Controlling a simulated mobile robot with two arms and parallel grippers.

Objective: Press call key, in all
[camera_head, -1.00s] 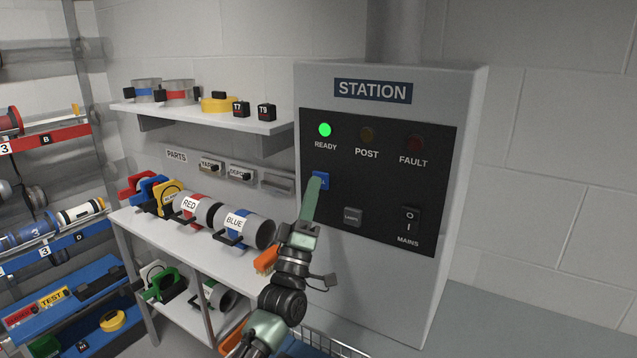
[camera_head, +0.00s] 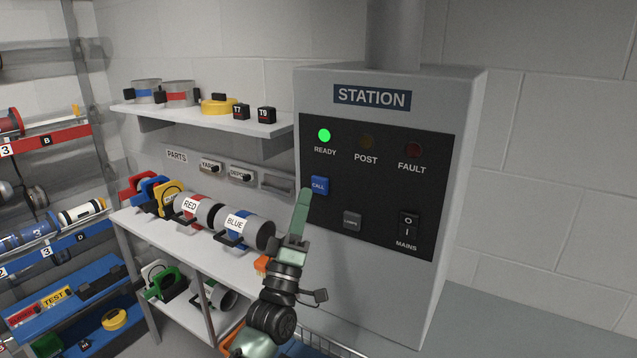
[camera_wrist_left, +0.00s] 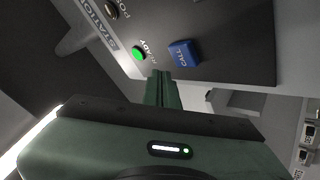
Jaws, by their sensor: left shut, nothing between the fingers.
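The blue CALL key (camera_head: 319,186) sits on the black panel of the grey STATION cabinet (camera_head: 453,150), below the lit green READY lamp (camera_head: 324,135). The key also shows in the left wrist view (camera_wrist_left: 184,53). My left gripper (camera_head: 306,193) is shut and empty. Its tips are just to the lower left of the key in the head view and appear apart from it. In the left wrist view its closed fingers (camera_wrist_left: 161,75) point toward the panel near the key. My right gripper is out of view.
The panel also has unlit POST (camera_head: 367,141) and FAULT (camera_head: 413,149) lamps, a LAMPS key (camera_head: 352,220) and a MAINS switch (camera_head: 408,226). A shelf with RED (camera_head: 193,208) and BLUE (camera_head: 240,226) tube units stands to the left of the cabinet.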

